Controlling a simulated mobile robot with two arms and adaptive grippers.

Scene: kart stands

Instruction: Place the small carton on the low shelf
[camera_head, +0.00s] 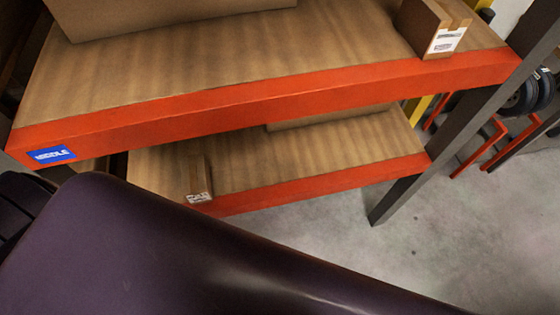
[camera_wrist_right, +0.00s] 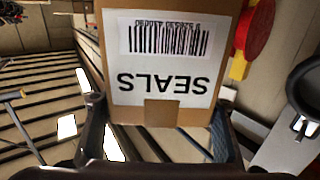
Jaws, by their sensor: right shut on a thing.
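My right gripper (camera_wrist_right: 160,112) is shut on a small brown carton (camera_wrist_right: 160,92), one finger at each side. The carton's white label has a barcode and the word SEALS, upside down in the right wrist view. I cannot make out the held carton in the head view. The low shelf (camera_head: 300,188), wood-toned with an orange-red front edge, lies below the middle shelf. A small labelled carton (camera_head: 195,176) stands at its left front, and another carton (camera_head: 330,118) is partly hidden further back. My left gripper is in neither view.
The middle shelf (camera_head: 260,75), with a blue MIDDLE tag (camera_head: 52,154), overhangs the low shelf. It bears a large carton (camera_head: 160,12) and a small labelled carton (camera_head: 432,28). A grey post (camera_head: 455,125) stands at the right. The low shelf's front right is clear.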

